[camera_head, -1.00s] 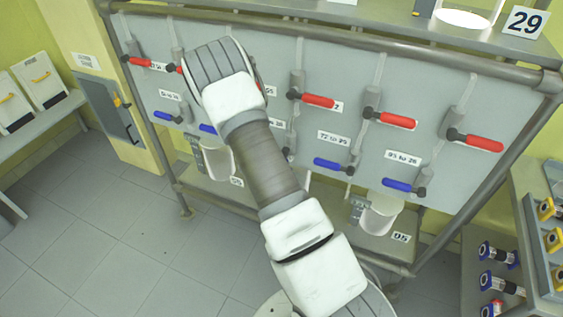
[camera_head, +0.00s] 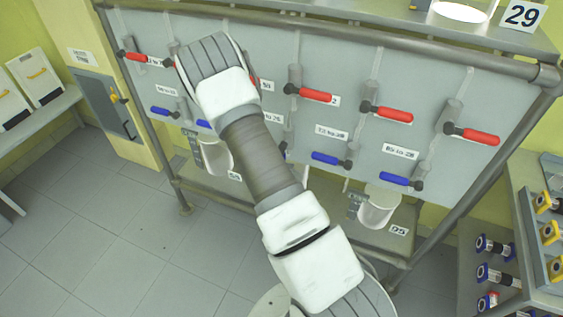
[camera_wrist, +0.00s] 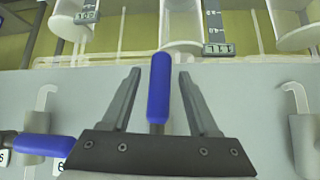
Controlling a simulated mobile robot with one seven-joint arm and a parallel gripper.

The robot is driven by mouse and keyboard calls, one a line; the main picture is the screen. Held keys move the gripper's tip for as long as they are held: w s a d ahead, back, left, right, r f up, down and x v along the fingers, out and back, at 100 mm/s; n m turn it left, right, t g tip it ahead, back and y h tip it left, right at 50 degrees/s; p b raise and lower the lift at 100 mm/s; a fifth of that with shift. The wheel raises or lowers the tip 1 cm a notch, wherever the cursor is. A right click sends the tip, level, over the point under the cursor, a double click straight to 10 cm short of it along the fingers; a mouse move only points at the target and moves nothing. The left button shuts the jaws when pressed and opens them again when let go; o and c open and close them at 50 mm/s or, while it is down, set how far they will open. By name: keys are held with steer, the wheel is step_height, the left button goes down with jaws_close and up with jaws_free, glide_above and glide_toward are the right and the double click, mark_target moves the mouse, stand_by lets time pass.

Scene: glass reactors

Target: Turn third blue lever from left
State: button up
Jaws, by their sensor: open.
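In the wrist view a blue lever (camera_wrist: 158,90) stands between the two fingers of my gripper (camera_wrist: 158,90). The gripper is open, with a gap on each side of the lever. This lever points toward the white vessels, while the neighbouring blue lever (camera_wrist: 45,147) lies sideways at the left. In the head view two blue levers (camera_head: 165,113) (camera_head: 204,124) show left of my arm and two more (camera_head: 325,159) (camera_head: 395,179) to the right, all roughly sideways.
A row of red levers (camera_head: 393,113) runs above the blue ones on the grey panel (camera_head: 440,190). Pipe rails (camera_head: 330,48) frame the panel. White vessels (camera_head: 377,208) stand below. A rack with cylinders (camera_head: 498,275) is at the right. The floor at left is clear.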

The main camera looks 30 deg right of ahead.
steer(key=p+v, duration=0.3)
steer(key=v, duration=1.4)
steer(key=shift+r, duration=0.1)
stand_by(0.5)
